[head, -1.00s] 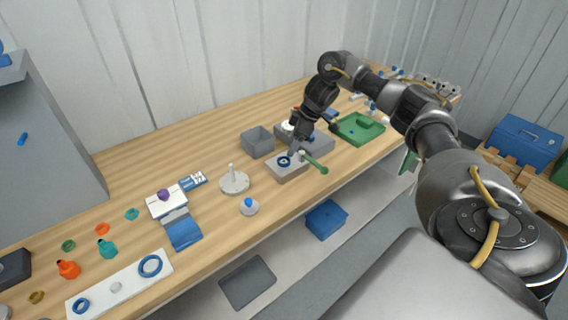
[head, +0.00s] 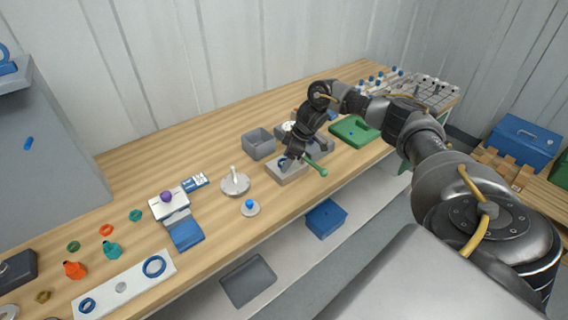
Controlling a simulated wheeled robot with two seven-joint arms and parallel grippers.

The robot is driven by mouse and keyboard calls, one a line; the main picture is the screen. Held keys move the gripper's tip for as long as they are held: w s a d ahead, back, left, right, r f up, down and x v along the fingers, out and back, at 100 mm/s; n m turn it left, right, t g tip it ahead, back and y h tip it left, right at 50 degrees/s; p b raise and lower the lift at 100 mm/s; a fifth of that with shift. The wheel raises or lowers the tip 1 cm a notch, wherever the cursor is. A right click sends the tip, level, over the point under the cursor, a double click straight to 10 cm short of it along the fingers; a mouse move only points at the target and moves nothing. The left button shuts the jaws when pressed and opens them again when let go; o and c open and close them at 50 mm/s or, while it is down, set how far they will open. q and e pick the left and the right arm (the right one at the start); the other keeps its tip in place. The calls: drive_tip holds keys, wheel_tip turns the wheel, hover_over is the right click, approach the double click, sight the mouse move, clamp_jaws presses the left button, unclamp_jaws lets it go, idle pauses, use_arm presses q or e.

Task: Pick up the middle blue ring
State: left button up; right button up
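A blue ring (head: 284,163) lies on a grey block (head: 290,176) near the middle of the workbench. My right gripper (head: 291,157) points down just above this ring and partly hides it. The fingers are too small and dark to tell whether they are open or touch the ring. My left gripper is not in view.
A green-handled tool (head: 317,168) sticks out at the block's right, close to my gripper. A grey open box (head: 258,143), a round grey base with a peg (head: 235,183) and a green tray (head: 353,132) stand nearby. The back left bench top is clear.

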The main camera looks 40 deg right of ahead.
drive_tip(key=c, duration=0.9)
drive_tip(key=shift+c, duration=0.2)
drive_tip(key=shift+r, duration=0.15)
drive_tip(key=shift+w+r+b, duration=0.1)
drive_tip(key=shift+r+b, duration=0.2)
drive_tip(key=shift+b, duration=0.05)
wheel_tip(320, 180, up, 2)
drive_tip(key=shift+r+b, duration=0.15)
drive_tip(key=shift+b, duration=0.4)
drive_tip(key=s+a+r, duration=0.7)
drive_tip(key=a+r, duration=0.3)
drive_tip(key=a, duration=0.2)
